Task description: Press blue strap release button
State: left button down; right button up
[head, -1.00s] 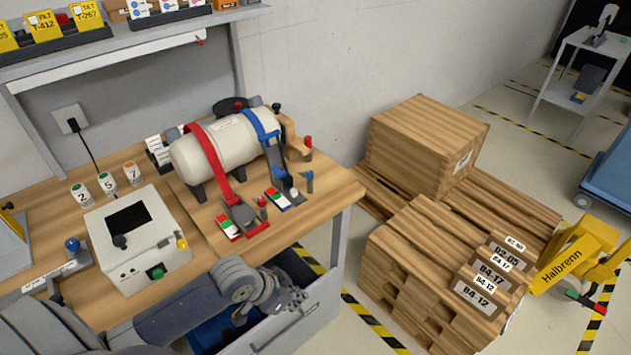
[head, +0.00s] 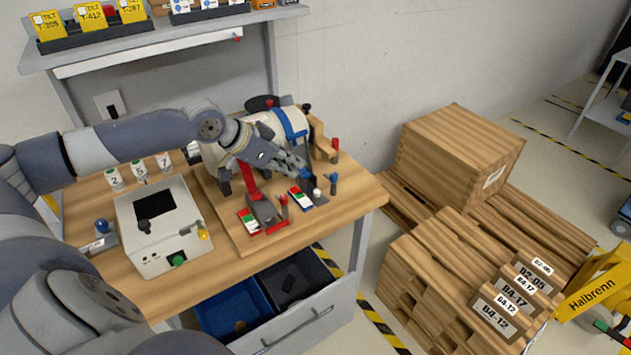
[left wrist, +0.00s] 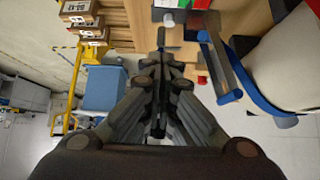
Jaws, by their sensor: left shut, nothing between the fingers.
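The white cylinder (head: 264,128) lies on a wooden board, partly hidden behind my left gripper. A blue strap (head: 290,122) crosses its right end and shows at the right of the left wrist view (left wrist: 240,90). The blue strap's release unit (head: 301,197) has a red, white and green top and sits in front of the cylinder. My left gripper (head: 300,170) is shut and empty, just above and behind this unit. Its fingers also show in the left wrist view (left wrist: 161,55). Contact with the unit cannot be told. My right gripper is not in view.
A red strap's release unit (head: 264,210) sits left of the blue one. A white control box (head: 160,226) stands at the left of the bench. An open drawer (head: 310,320) is below.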

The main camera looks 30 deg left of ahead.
pick_arm(q)
jog(key=shift+w+a+r, duration=0.3)
jog(key=shift+a+r, duration=0.25)
jog(key=shift+r, duration=0.25)
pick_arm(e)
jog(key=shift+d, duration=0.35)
pick_arm(q)
jog(key=shift+f, duration=0.1)
jog(key=p, duration=0.3)
send_over(314, 192)
notch_tip(314, 192, down, 7)
jog(key=shift+d+r, duration=0.1)
jog(key=shift+r, duration=0.1)
notch_tip(314, 192, down, 3)
jog(key=shift+r+p, duration=0.1)
jog(key=shift+p, duration=0.3)
jog(key=shift+s+f, duration=0.1)
jog(key=shift+f, duration=0.65)
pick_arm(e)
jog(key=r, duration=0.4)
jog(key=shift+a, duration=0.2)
